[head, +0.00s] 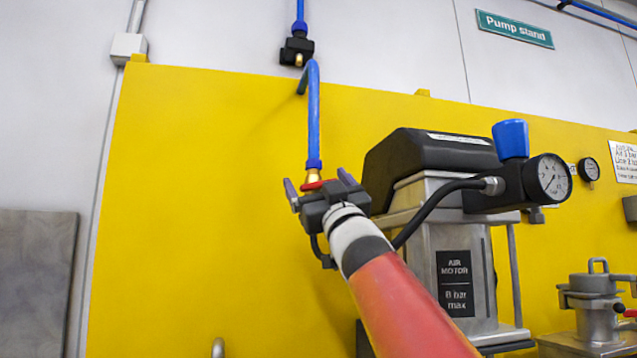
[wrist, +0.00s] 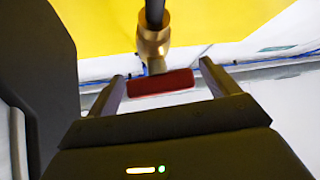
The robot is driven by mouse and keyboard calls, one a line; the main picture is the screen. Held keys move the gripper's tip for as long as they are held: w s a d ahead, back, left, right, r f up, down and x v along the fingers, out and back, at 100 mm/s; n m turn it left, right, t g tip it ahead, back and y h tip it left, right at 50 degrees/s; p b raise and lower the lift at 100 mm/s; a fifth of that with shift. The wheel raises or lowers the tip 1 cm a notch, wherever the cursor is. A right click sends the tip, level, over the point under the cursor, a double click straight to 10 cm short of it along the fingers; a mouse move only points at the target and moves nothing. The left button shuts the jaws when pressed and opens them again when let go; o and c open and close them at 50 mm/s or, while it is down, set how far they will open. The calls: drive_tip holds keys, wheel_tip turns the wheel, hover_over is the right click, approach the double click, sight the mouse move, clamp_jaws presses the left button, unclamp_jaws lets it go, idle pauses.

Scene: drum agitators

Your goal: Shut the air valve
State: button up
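The air valve has a brass body (wrist: 153,42) and a red lever handle (wrist: 160,83), both clear in the wrist view. In the head view the brass fitting (head: 313,174) sits at the lower end of a blue hose, and the red handle (head: 311,185) shows just below it. My gripper (head: 319,184) is open right at the valve, partly hiding it. In the wrist view its two fingers (wrist: 163,80) stand on either side of the red handle. A small gap shows on the right; the left finger is very close to the handle's end.
The blue hose (head: 314,115) rises to a black fitting (head: 297,50) on the wall. To the right stands the air motor (head: 455,265) with a black hose, a blue-knobbed regulator (head: 511,140) and a gauge (head: 549,178). The yellow panel (head: 200,200) to the left is clear.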

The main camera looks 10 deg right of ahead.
sight(319, 188)
drive_tip(key=c, duration=0.9)
drive_tip(key=m+h+b, duration=0.2)
drive_tip(key=m+t+h+b, duration=0.1)
drive_tip(key=shift+f+m, duration=0.25)
drive_tip(key=shift+m, duration=0.05)
drive_tip(key=shift+c, duration=0.2)
drive_tip(key=m+h+b, duration=0.3)
drive_tip(key=shift+d+r+h, duration=0.1)
drive_tip(key=shift+r+h, duration=0.05)
drive_tip(key=shift+h, duration=0.25)
drive_tip(key=shift+r+m, duration=0.1)
drive_tip(key=shift+m, duration=0.2)
drive_tip(key=o, duration=1)
drive_tip(key=b+v, duration=0.5)
drive_tip(key=v, duration=0.1)
drive_tip(key=shift+f+b, duration=0.3)
drive_tip(key=shift+b, duration=0.1)
drive_tip(key=shift+b+v, duration=0.6)
drive_tip(key=shift+v, duration=0.15)
